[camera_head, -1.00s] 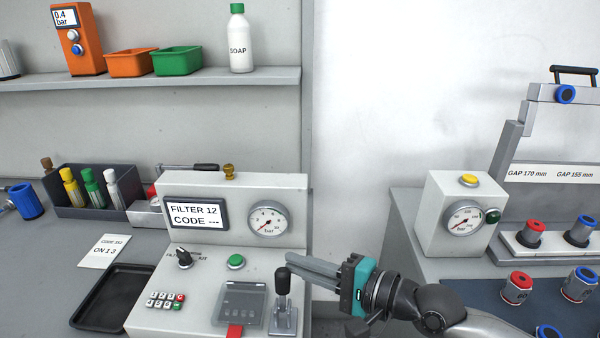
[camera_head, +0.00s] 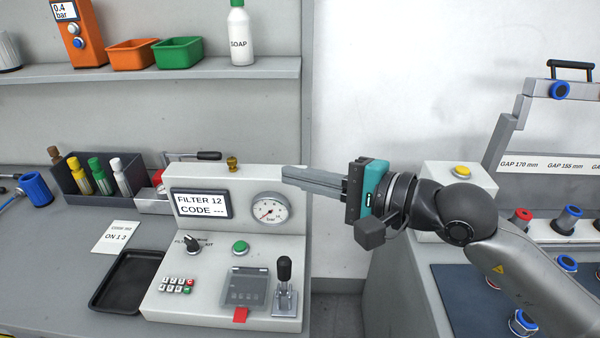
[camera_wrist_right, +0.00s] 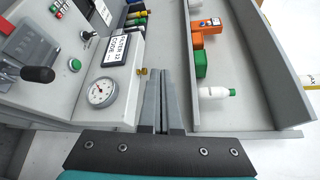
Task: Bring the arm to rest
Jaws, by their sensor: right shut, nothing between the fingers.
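My right gripper (camera_head: 286,174) is shut and empty. Its grey fingers point left, level with the top right edge of the test console (camera_head: 230,254) in the head view. In the right wrist view the closed fingers (camera_wrist_right: 165,75) show side by side, with the console's gauge (camera_wrist_right: 102,92) to their left and the shelf to their right. My right arm comes in from the right and hides part of the second gauge box (camera_head: 455,180). My left gripper is not in view.
A shelf (camera_head: 150,76) holds a soap bottle (camera_head: 241,35) and bins. A black tray (camera_head: 103,306) lies left. A bare wall stands behind the arm.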

